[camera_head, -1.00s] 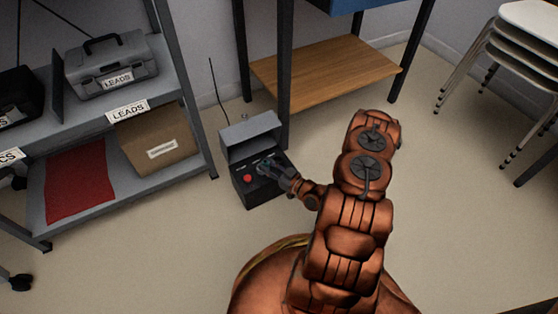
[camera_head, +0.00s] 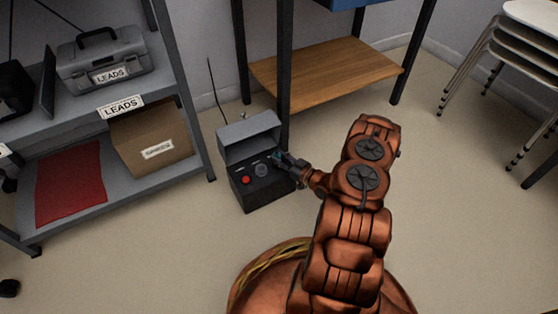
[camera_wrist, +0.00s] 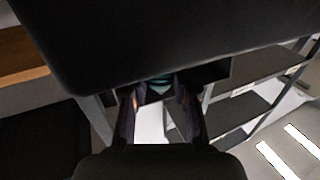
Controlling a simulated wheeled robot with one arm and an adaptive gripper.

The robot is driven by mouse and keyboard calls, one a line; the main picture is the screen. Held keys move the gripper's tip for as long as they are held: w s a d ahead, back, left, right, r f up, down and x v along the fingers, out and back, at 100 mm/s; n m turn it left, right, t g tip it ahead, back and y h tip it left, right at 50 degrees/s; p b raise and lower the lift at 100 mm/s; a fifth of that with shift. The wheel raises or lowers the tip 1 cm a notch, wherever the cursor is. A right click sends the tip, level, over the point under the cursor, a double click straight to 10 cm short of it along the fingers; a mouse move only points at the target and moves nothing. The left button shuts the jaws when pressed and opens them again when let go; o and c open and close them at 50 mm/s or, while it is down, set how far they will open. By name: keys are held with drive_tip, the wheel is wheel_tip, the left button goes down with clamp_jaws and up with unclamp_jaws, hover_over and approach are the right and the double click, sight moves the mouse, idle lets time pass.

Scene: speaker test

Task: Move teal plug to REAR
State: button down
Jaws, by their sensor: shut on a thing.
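The teal plug (camera_wrist: 160,86) shows as a small teal patch between my fingertips in the wrist view; most of it is hidden. My gripper (camera_wrist: 160,95) is shut on it. In the head view my gripper (camera_head: 279,158) is over the right part of the panel of a dark box (camera_head: 262,196) on the floor. The box has a raised grey lid (camera_head: 248,130), a red button (camera_head: 246,180) and a round grey dial (camera_head: 261,170). I cannot tell whether the plug touches the panel. No REAR label is readable.
A dark table leg (camera_head: 285,80) stands just behind the box. A metal shelf unit (camera_head: 185,172) with a cardboard carton (camera_head: 150,140) and a toolbox (camera_head: 103,62) is at left. Stacked chairs (camera_head: 520,50) stand at right. Floor in front of the box is clear.

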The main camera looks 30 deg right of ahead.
drive_tip(key=shift+f+p, duration=0.25)
drive_tip(key=shift+p, duration=0.05)
drive_tip(key=c, duration=0.9)
unclamp_jaws()
